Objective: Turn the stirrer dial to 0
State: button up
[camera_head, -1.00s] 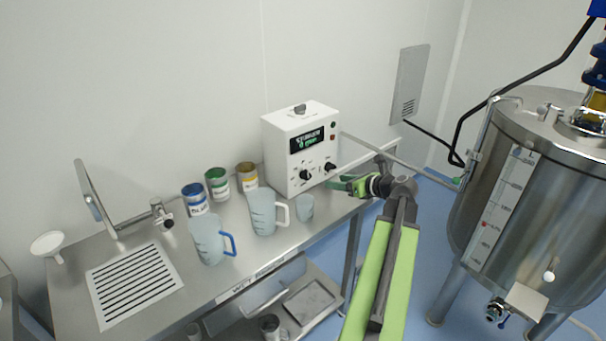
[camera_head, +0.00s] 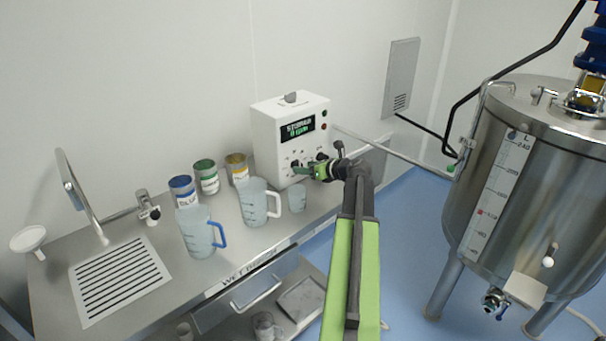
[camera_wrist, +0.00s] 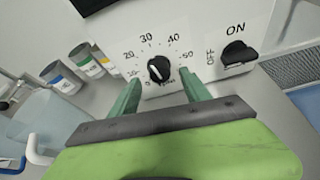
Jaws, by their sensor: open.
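The stirrer dial (camera_wrist: 159,69) is a black knob on the white control box (camera_head: 262,140), ringed by marks from 0 to 50. Its pale pointer line is too small to read surely. My gripper (camera_wrist: 160,90) is open, with its two green fingers on either side of the dial's lower part, apart from it as far as I can tell. In the head view, my gripper (camera_head: 300,171) is at the front of the box and hides most of the dial. The box's display (camera_head: 297,129) shows small green text that is blurred.
A second black knob (camera_wrist: 238,52) marked OFF and ON sits right of the dial. A clear jug (camera_head: 255,203), a small beaker (camera_head: 297,198) and a blue-handled jug (camera_head: 197,235) stand on the bench near the box. Paint-like cans (camera_head: 207,178) stand behind them. A steel tank (camera_head: 540,185) is at right.

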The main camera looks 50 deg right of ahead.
jog(key=shift+x, duration=1.05)
grip_shut()
